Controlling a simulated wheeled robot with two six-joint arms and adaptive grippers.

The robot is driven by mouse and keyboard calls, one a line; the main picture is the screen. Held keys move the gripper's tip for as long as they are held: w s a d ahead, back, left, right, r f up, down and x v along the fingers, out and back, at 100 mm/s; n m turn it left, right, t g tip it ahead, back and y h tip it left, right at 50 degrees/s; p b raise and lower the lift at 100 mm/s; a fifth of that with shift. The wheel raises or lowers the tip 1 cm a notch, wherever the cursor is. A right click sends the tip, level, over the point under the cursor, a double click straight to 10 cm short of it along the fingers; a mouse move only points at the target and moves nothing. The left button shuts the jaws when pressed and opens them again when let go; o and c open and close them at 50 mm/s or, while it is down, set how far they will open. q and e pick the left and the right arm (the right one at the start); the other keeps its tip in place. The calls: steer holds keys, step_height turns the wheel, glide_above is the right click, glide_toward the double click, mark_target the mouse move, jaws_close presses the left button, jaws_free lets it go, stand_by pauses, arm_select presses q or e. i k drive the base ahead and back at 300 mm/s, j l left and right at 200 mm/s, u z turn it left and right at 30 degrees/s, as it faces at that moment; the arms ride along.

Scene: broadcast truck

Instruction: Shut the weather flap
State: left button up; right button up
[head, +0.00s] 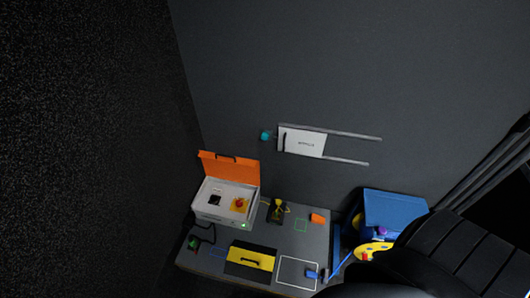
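No part in view is clearly marked as the weather flap. An orange hinged lid (230,167) with a dark handle stands raised at the back of a white box (225,217). The box is open and shows a black item and a yellow piece with a red knob inside. A white panel (306,144) with small lettering and a dark handle sits at the left part of two grey rails on the wall. A blue lid or cover (394,208) stands over a blue container at the right. Neither gripper shows in the head view.
A large black shape covers the lower right.

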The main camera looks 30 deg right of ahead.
mark_target(241, 170)
steer(key=k+l+z, duration=0.1)
steer(key=z, duration=1.4)
steer(key=k+j+z, duration=0.5)
steer(key=j, duration=0.15)
